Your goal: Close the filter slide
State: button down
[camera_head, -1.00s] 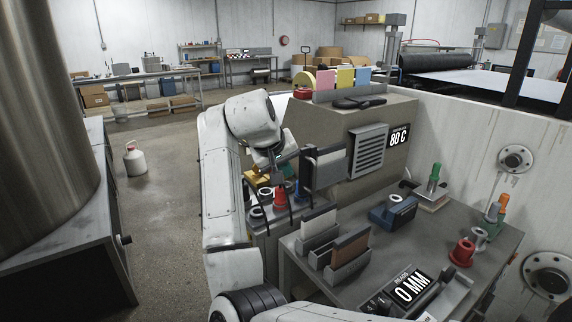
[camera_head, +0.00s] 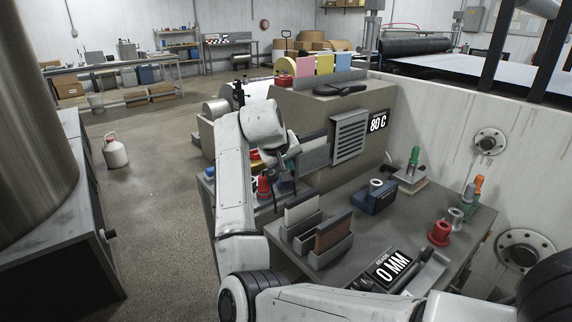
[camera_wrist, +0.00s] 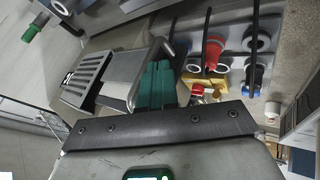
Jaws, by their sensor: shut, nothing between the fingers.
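The filter slide (camera_head: 316,152) is a pale flat panel with a dark top edge, beside the louvred vent (camera_head: 350,137) on the machine's grey-brown housing. It sticks out to the left of the vent, and my arm partly hides it. In the wrist view the slide (camera_wrist: 124,72) lies between the louvres (camera_wrist: 85,78) and my gripper, with a grey bar at its near end. My gripper (camera_wrist: 158,68) has its teal fingers together, with nothing between them. They are close beside the slide's outer end; I cannot tell whether they touch. In the head view my gripper (camera_head: 288,170) is partly hidden.
Red (camera_head: 263,187) and blue fittings with black hoses stand just below my gripper. A holder with white and brown plates (camera_head: 325,245) and a blue block (camera_head: 376,196) stand on the bench.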

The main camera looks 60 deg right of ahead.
jog(key=shift+d, duration=0.1)
jog(key=p, duration=0.6)
send_near(310, 154)
jog(key=s+d+f, duration=0.5)
jog(key=s+d, duration=0.1)
jog(key=d, duration=0.3)
jog(key=shift+d+f, duration=0.2)
